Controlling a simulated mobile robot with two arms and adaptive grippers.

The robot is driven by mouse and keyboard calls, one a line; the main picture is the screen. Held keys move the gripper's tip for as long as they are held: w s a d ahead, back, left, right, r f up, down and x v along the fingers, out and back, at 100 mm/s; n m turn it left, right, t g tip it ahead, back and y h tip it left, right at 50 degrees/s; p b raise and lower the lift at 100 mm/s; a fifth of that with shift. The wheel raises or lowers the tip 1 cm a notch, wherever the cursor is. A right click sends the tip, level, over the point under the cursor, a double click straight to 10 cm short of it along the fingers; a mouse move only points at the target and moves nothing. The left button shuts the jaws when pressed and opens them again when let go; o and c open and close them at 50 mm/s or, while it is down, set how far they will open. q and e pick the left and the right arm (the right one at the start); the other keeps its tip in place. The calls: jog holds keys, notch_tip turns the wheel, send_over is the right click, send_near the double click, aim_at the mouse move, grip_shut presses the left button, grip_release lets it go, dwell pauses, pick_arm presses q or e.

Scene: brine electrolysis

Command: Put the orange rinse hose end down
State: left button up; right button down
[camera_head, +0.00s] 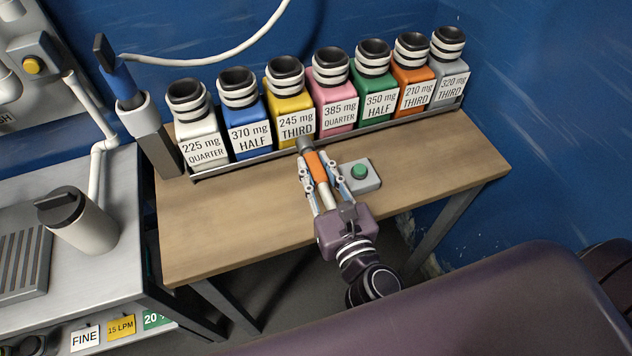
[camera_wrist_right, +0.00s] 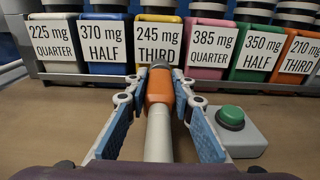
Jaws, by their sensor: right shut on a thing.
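The orange rinse hose end (camera_head: 318,168) is a rod with a dark tip, an orange collar and a pale handle. My right gripper (camera_head: 312,175) is shut on it over the wooden table, its tip pointing at the row of bottles. In the right wrist view the hose end (camera_wrist_right: 160,95) lies between the two blue finger pads, its tip in front of the yellow bottle's label. I cannot tell whether it touches the table. My left gripper is not in view.
Several labelled bottles stand in a rack (camera_head: 330,140) along the back of the wooden table (camera_head: 235,210). A green button box (camera_head: 361,175) is close right of my right gripper. A blue-topped holder (camera_head: 122,90) stands at left. The table's left front is clear.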

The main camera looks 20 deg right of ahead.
notch_tip(320, 180, down, 3)
jog(key=shift+f+b, duration=0.15)
jog(key=shift+b, duration=0.6)
jog(key=shift+f, duration=0.3)
jog(key=shift+r, duration=0.1)
jog(key=shift+f, duration=0.25)
jog(key=c, duration=1.7)
grip_release()
jog(key=shift+o, duration=0.2)
